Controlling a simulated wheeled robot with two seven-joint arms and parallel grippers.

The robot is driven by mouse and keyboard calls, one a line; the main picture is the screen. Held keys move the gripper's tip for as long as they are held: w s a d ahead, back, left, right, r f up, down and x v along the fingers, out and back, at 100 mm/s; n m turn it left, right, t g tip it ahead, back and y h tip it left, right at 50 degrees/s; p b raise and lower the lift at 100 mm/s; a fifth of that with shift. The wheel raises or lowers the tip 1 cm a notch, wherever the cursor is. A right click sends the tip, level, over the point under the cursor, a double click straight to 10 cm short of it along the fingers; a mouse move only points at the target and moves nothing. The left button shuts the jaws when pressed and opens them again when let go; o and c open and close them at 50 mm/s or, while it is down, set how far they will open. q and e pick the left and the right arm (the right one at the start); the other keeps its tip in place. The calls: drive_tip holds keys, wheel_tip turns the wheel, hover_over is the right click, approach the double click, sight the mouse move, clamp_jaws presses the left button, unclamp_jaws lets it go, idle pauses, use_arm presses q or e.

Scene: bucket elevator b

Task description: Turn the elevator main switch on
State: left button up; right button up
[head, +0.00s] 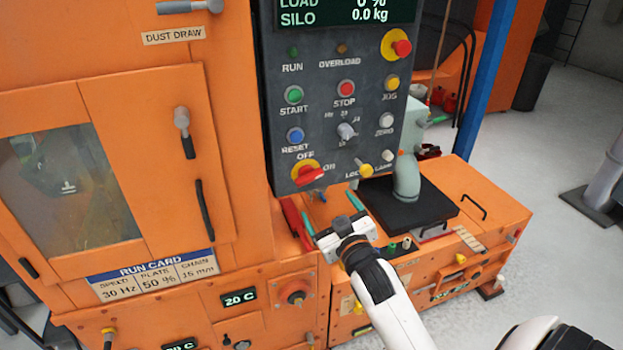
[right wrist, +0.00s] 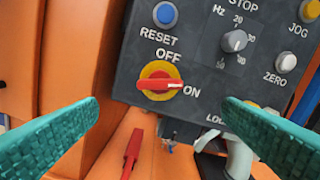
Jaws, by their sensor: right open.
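The main switch (head: 309,175) is a red handle on a yellow disc at the lower left of the dark control panel, by the OFF and ON labels. In the right wrist view the switch (right wrist: 160,86) has its handle lying about level, its white mark at the right end beside ON. My right gripper (head: 332,212) is open and empty, just below and in front of the switch. Its two green fingers (right wrist: 160,106) stand wide apart to either side of the switch, and neither appears to touch it. My left gripper is not in view.
The control panel (head: 335,110) carries other buttons close by: the blue RESET (head: 295,135), a grey Hz knob (head: 346,131) and a yellow knob (head: 365,170). A red lever (right wrist: 132,150) is below the panel.

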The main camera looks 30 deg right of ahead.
sight(311, 181)
drive_tip(key=p+x, duration=0.1)
drive_tip(key=x, duration=1)
drive_tip(key=shift+w+d+p, duration=0.1)
drive_tip(key=shift+w+p, duration=0.05)
drive_tip(key=shift+p, duration=0.15)
drive_tip(key=c, duration=1)
drive_tip(key=shift+r+m+p, duration=0.2)
drive_tip(key=shift+m+p, duration=0.65)
drive_tip(key=shift+m, duration=0.25)
drive_tip(key=shift+o, duration=0.2)
drive_tip(key=shift+f+m, duration=0.15)
drive_tip(key=shift+m, duration=0.65)
drive_tip(key=o, duration=1)
drive_tip(key=shift+c, duration=0.2)
drive_tip(key=shift+f, duration=0.1)
